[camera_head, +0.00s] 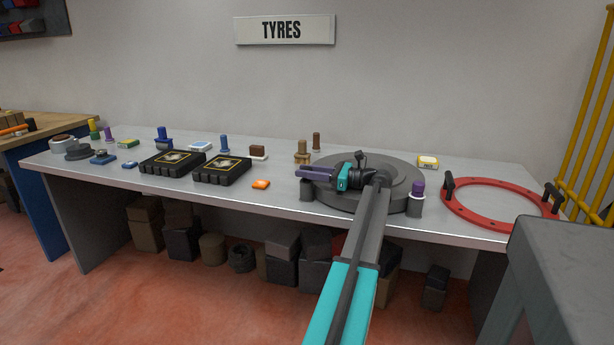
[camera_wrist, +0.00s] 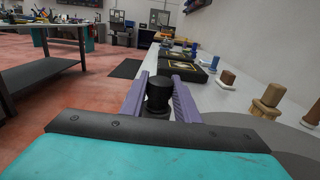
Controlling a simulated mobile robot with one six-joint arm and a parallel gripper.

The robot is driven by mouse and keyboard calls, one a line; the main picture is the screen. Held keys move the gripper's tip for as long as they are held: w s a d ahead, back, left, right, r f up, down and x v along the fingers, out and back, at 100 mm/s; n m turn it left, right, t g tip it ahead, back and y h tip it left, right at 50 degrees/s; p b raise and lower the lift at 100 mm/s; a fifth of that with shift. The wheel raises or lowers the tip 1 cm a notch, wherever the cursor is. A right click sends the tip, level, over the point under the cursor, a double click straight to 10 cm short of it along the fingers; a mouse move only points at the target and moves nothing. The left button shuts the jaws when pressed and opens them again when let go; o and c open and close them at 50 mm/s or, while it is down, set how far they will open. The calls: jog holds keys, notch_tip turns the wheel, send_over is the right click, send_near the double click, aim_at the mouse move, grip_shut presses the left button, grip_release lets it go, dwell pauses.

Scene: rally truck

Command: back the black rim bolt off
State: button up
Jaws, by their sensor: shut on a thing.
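The black rim bolt (camera_wrist: 158,92) shows in the wrist view as a dark round knob with a wider collar, upright between my two purple fingers. My gripper (camera_wrist: 159,82) is shut on it, one finger along each side. In the head view my gripper (camera_head: 312,173) lies level over the left part of the dark grey round wheel (camera_head: 398,201) on the bench. The bolt's lower end is hidden, so I cannot tell whether it is still seated in the wheel.
A red ring with black handles (camera_head: 497,214) lies further right.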

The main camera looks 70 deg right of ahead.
jog(key=shift+a+f+y, duration=0.1)
jog(key=shift+f+y, duration=0.1)
jog(key=shift+y, duration=0.2)
jog(key=o, duration=1)
jog(key=shift+w, duration=0.1)
jog(key=shift+o, duration=0.2)
jog(key=shift+r, duration=0.2)
jog(key=shift+r, duration=1.45)
jog(key=shift+s+a+r, duration=0.2)
jog(key=shift+s+a, duration=0.1)
jog(key=shift+a, duration=0.4)
jog(key=s+a+r, duration=0.1)
jog(key=s+a, duration=0.4)
jog(key=a, duration=0.8)
jog(key=shift+s+a+r, duration=0.2)
